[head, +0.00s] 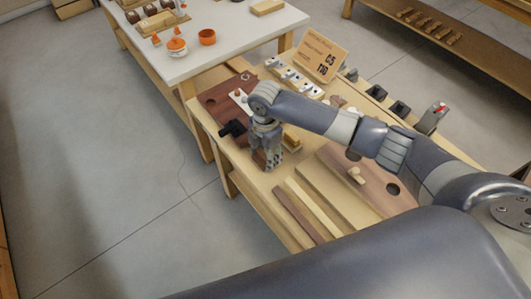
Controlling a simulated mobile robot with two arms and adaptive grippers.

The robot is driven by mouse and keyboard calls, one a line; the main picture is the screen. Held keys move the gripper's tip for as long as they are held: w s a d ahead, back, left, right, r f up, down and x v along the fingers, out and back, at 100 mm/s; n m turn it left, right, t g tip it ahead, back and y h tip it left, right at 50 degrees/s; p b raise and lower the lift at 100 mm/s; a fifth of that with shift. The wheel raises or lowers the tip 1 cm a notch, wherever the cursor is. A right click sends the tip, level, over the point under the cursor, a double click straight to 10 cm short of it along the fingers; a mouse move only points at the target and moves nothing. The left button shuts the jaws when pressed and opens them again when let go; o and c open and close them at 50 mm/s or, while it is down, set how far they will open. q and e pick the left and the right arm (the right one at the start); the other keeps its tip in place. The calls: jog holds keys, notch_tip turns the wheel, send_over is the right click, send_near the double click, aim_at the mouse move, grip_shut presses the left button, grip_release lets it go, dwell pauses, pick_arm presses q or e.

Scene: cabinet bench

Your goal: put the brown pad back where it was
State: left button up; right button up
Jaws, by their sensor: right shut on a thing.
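My right gripper (271,161) points down over the front edge of the light wooden bench. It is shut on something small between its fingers. The fingers hide most of it, so I take it for the brown pad but cannot make out its shape. My left gripper is not in view.
A dark red-brown board (221,96) lies left of my gripper, with a black item (232,128) at its edge. Long strips (298,212) lie in front. A sign (322,57) and dark blocks (377,92) stand behind.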

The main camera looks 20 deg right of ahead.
jog(key=shift+f, duration=0.2)
jog(key=o, duration=0.9)
jog(key=shift+o, duration=0.2)
jog(key=shift+r, duration=0.1)
notch_tip(320, 180, up, 12)
jog(key=shift+r+b, duration=0.15)
jog(key=shift+b, duration=0.3)
